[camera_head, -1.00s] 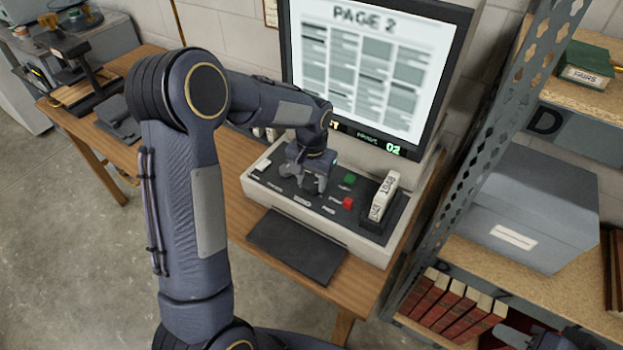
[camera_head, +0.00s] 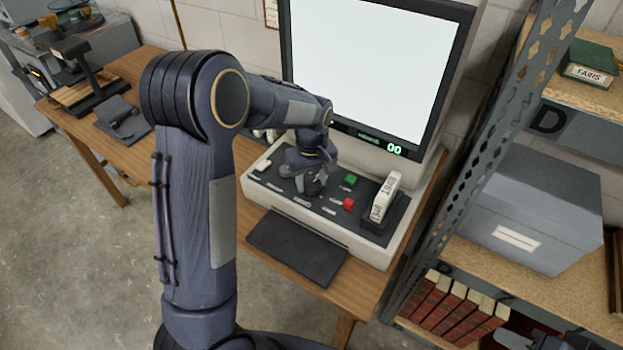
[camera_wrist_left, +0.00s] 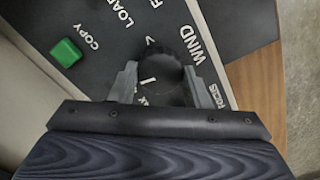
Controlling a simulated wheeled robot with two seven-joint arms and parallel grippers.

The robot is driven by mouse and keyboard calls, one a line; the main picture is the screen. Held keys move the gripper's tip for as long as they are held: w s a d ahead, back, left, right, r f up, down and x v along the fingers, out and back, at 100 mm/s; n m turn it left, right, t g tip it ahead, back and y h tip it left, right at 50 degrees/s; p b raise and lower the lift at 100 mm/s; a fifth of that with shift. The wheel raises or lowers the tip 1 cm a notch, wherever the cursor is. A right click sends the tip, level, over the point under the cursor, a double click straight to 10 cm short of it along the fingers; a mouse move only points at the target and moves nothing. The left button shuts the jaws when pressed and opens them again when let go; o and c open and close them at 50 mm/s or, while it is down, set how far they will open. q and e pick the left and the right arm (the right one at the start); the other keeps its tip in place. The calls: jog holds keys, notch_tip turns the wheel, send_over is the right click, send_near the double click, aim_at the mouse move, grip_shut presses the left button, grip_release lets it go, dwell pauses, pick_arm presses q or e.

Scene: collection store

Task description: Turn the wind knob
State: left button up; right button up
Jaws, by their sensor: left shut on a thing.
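The wind knob (camera_wrist_left: 160,70) is a dark round knob on the black control panel (camera_wrist_left: 105,25) of the reader, beside the printed word WIND in the left wrist view. My left gripper (camera_head: 311,183) is over the panel in the head view. In the left wrist view, my left gripper (camera_wrist_left: 163,84) has one finger on each side of the knob and is shut on it. The reader's screen (camera_head: 370,70) is blank white, and the green display below it (camera_head: 394,149) reads 00. A dark part of mine, perhaps the right gripper, is cut off at the lower right.
A metal shelf rack (camera_head: 480,170) stands close on the right. A dark pad (camera_head: 297,248) lies in front of the reader.

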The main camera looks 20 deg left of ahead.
aim_at(311, 183)
pick_arm(q)
jog(key=shift+n, duration=0.8)
jog(key=o, duration=1)
notch_tip(311, 183, up, 7)
jog(key=shift+f, duration=0.1)
jog(key=shift+r, duration=0.5)
